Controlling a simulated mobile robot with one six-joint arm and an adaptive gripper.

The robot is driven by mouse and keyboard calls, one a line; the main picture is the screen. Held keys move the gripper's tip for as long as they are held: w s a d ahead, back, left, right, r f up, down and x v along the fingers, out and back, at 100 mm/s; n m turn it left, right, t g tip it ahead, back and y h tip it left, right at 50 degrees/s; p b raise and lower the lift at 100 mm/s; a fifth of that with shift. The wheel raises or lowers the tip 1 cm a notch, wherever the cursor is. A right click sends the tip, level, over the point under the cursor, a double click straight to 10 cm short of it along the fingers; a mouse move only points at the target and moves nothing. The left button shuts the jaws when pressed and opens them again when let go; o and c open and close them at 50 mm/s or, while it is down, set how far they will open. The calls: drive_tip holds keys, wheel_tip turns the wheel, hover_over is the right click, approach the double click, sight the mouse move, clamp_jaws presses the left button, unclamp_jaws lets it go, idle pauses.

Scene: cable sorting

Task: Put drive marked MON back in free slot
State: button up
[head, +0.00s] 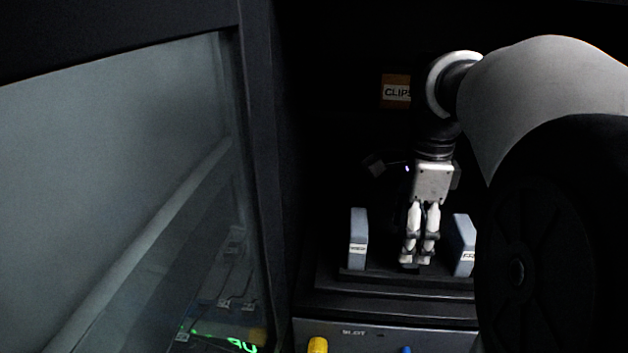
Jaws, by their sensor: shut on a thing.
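My gripper (419,250) points down over the dark rack (400,283), between two upright blue-grey drives. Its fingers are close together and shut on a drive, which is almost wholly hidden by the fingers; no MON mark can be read. The left drive (358,232) stands upright in the rack with a white label low on its front. The right drive (463,240) stands at the other side, also with a low white label, and is partly hidden by my arm. Both labels are too small to read. Whether the held drive touches the rack cannot be told.
A grey front panel (375,338) with a yellow knob (318,345) and a blue one (406,350) lies below the rack. A CLIPS label (397,93) is on the dark back wall. A glass pane (120,200) fills the left. My arm blocks the right side.

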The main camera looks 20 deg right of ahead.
drive_tip(key=shift+f+b, duration=0.4)
drive_tip(key=shift+f, duration=0.9)
idle(1.2)
drive_tip(key=o, duration=1.3)
drive_tip(key=shift+o, duration=0.5)
drive_tip(key=shift+o, duration=0.8)
drive_tip(key=shift+r, duration=0.15)
drive_tip(key=shift+r+p, duration=3.4)
drive_tip(key=shift+p, duration=0.1)
